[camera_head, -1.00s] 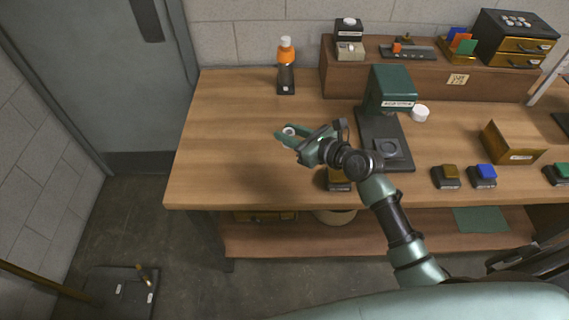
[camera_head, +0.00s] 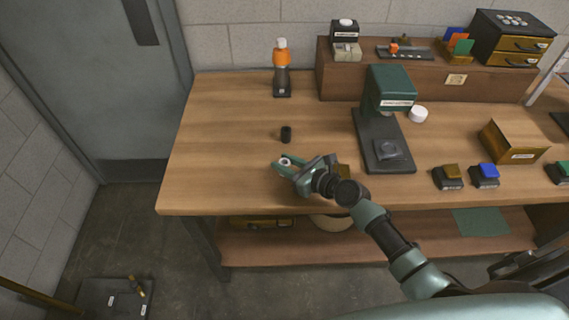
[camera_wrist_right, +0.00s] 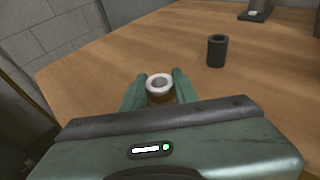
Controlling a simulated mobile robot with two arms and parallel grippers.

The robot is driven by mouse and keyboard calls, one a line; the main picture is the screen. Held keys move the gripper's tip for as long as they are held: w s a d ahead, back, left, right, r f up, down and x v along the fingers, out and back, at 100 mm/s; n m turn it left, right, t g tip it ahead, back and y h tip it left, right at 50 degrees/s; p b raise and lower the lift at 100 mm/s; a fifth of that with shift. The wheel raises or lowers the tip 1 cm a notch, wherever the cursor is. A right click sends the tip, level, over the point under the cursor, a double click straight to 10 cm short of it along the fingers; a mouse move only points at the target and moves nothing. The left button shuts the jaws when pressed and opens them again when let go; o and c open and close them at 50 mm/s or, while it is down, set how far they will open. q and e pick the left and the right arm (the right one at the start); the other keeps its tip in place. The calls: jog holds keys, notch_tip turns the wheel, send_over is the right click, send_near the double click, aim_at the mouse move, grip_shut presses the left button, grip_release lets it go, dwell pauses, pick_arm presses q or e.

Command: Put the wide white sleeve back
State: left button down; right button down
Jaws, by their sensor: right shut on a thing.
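My right gripper (camera_head: 283,162) is shut on a small round white sleeve (camera_wrist_right: 160,82), held upright between the fingertips. In the right wrist view it has a white ring top with a hollow centre and a brownish lower part. It is over the front left part of the table; whether it touches the wood I cannot tell. A small black cylinder (camera_head: 286,134) stands upright just behind the gripper, apart from it, and also shows in the right wrist view (camera_wrist_right: 217,50). A wide white round piece (camera_head: 418,114) lies right of the green press (camera_head: 390,90). My left gripper is not in view.
A bottle with an orange upper part (camera_head: 282,62) stands at the back left. A wooden shelf (camera_head: 425,84) with boxes runs along the back. Several small dark blocks and an open wooden box (camera_head: 515,142) are at the right. The table's left part is mostly clear.

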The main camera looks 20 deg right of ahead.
jog(key=shift+f, duration=0.2)
jog(key=c, duration=1.1)
grip_release()
jog(key=shift+r, duration=0.15)
jog(key=shift+s+r, duration=0.1)
jog(key=shift+s, duration=0.05)
jog(key=v, duration=1.1)
jog(key=shift+s+d+r, duration=0.2)
jog(key=shift+s+d, duration=0.05)
jog(key=shift+s, duration=0.05)
